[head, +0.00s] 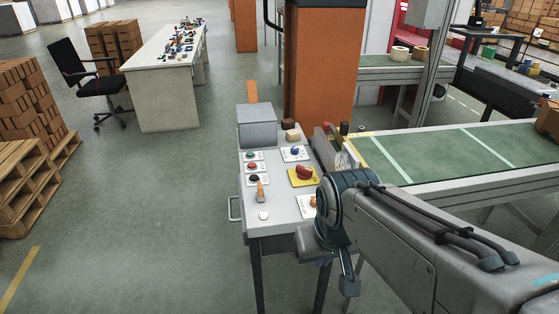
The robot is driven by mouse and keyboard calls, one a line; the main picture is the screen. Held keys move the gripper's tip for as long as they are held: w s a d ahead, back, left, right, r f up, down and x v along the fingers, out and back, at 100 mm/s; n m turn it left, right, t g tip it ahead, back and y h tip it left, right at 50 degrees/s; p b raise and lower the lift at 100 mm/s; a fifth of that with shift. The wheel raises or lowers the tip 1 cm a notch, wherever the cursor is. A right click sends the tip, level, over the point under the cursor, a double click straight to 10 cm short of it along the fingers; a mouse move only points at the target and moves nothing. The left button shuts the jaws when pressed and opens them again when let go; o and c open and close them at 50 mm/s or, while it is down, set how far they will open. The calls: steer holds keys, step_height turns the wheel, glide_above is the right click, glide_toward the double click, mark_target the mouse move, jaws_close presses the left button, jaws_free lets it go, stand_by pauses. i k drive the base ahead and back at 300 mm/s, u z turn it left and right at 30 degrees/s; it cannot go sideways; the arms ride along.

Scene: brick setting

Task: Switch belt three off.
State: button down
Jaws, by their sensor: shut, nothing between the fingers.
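A light grey control table (283,220) stands in the middle, with several controls on plates. On its left are a green button (250,156), a red button (252,166), a black button (254,180) and an orange lever (261,190). To their right are a blue knob (295,151) and a red knob (304,173) on a yellow plate. An orange control (313,201) is partly hidden by my arm. The labels are too small to read, so I cannot tell which one is belt three's. My gripper (348,287) is shut and empty, pointing down at the table's front right.
A green conveyor belt (440,155) runs at right behind my arm; another (375,61) lies farther back. A grey box (257,125) and small blocks (293,136) sit on the table's back. An orange pillar (322,70) stands behind.

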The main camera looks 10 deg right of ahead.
mark_target(303, 173)
steer(key=i, duration=1)
